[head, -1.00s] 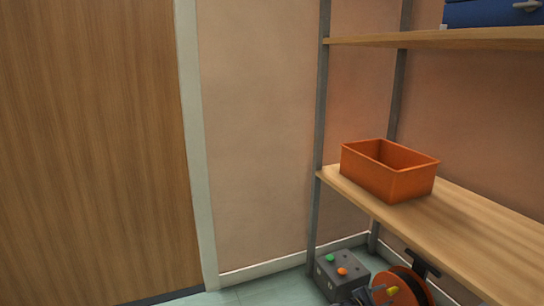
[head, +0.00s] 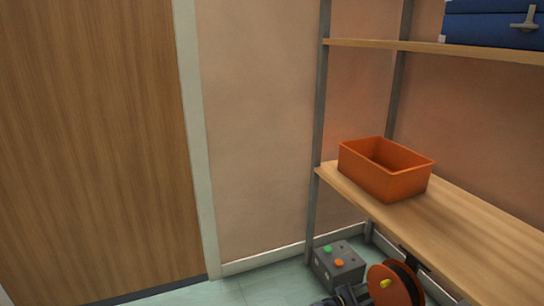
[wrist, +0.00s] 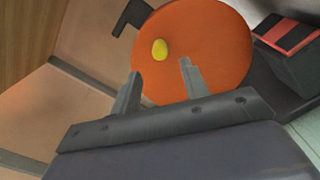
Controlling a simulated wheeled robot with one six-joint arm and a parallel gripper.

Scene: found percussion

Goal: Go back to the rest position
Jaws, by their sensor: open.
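My gripper shows in the wrist view (wrist: 161,78) with its two grey fingers apart and nothing between them. An orange reel (wrist: 215,45) with a yellow knob (wrist: 159,49) fills the view beyond the fingertips; I cannot tell how far off it is. In the head view the reel (head: 392,287) stands low beside the shelf, with part of my dark arm end in front of it at the bottom edge. The fingers cannot be made out there.
A grey box with coloured buttons (head: 338,266) sits on the floor by the shelf post. An orange bin (head: 385,180) stands on the wooden shelf (head: 450,225). A blue case (head: 490,28) lies on the upper shelf. A wooden door (head: 95,150) is at left.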

